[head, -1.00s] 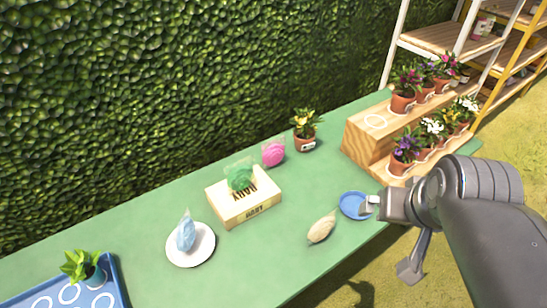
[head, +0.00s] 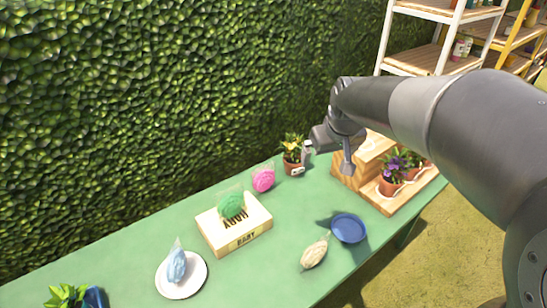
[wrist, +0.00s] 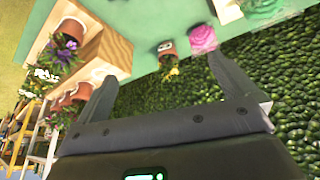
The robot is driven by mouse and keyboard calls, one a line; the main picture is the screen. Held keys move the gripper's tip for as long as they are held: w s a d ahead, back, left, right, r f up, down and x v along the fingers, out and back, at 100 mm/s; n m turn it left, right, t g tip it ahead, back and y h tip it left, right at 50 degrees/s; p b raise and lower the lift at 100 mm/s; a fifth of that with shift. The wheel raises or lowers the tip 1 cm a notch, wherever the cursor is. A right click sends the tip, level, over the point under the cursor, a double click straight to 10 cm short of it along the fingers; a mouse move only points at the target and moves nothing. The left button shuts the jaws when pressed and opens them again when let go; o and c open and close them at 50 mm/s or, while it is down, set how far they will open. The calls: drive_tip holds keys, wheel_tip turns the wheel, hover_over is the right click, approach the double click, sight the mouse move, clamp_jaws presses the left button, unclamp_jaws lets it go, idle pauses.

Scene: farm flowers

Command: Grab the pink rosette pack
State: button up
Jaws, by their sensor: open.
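The pink rosette pack (head: 263,180) stands on the green table near the hedge, between the wooden box and a potted yellow-flowered plant. It also shows at the top of the wrist view (wrist: 202,38), above the right finger. My gripper (head: 308,148) is above the table, close to the yellow-flowered pot and to the right of the pink pack. In the wrist view my gripper (wrist: 170,85) has its two fingers spread wide with nothing held between them. In the head view my arm hides part of the wooden step stand.
The yellow-flowered pot (head: 292,155) is right beside the pink pack. A green pack (head: 231,204) sits on the wooden box (head: 238,241). A blue pack (head: 177,264) lies on a white plate (head: 196,283). A blue dish (head: 349,228) and a beige item (head: 314,254) are nearer the front edge.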

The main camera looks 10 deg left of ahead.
drive_tip(key=w+a+f+n+y, duration=0.1)
drive_tip(key=w+a+f+n, duration=0.2)
drive_tip(key=w+a+f, duration=0.8)
drive_tip(key=n+g+y, duration=0.1)
approach(264, 173)
drive_tip(key=x, duration=0.6)
drive_tip(key=shift+w+f, duration=0.15)
drive_tip(key=shift+w, duration=0.15)
drive_tip(key=shift+x, duration=3.05)
drive_tip(key=shift+s, duration=0.15)
drive_tip(key=c, duration=1)
